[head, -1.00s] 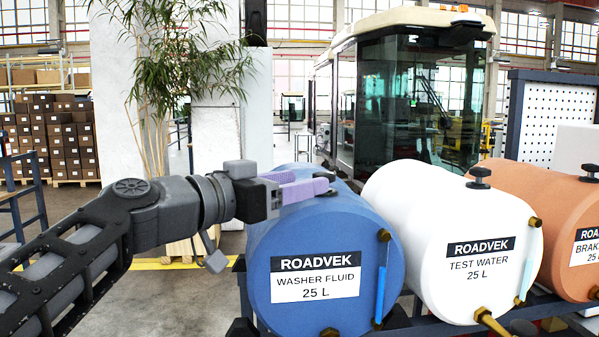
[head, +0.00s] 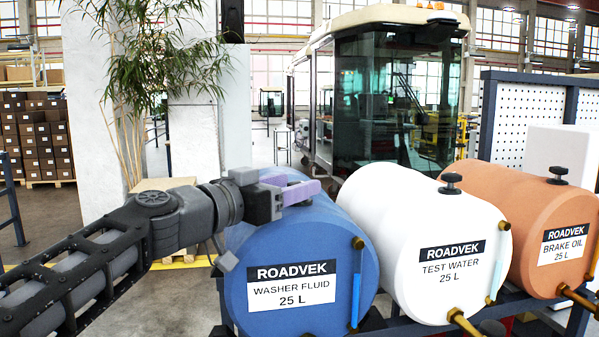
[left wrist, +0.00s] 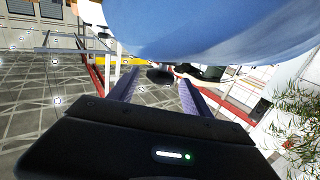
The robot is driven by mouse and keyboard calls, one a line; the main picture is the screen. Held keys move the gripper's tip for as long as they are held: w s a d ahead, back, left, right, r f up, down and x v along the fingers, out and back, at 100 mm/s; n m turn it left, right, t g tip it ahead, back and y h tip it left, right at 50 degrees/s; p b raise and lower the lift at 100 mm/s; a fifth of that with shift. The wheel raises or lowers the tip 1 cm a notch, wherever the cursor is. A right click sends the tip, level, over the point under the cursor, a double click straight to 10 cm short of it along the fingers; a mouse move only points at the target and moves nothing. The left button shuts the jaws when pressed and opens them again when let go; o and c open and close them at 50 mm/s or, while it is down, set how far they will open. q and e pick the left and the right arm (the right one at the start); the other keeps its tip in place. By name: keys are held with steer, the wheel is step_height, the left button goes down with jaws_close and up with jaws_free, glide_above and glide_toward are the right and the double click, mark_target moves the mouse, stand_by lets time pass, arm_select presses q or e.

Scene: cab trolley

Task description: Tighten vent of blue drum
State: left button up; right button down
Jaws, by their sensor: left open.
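The blue drum (head: 345,222) lies on its side on a dark rack, with a white "WASHER FLUID 25 L" label on its front. My left gripper (head: 300,186), with purple fingers, is open at the top of this drum. In the left wrist view the blue drum (left wrist: 220,25) fills the top, and a dark round knob, seemingly the vent (left wrist: 160,75), shows between the open fingertips. I cannot tell whether the fingers touch it. My right gripper is not in view.
A white drum (head: 400,215) with a black vent knob (head: 450,184) stands close to the right of the blue one. An orange drum (head: 510,200) lies farther right. A leafy plant (head: 150,60) and a white panel stand behind. The floor at left is open.

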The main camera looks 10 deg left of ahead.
arm_select(q)
steer(key=shift+p+x, duration=0.45)
steer(key=shift+x, duration=0.75)
jaws_close()
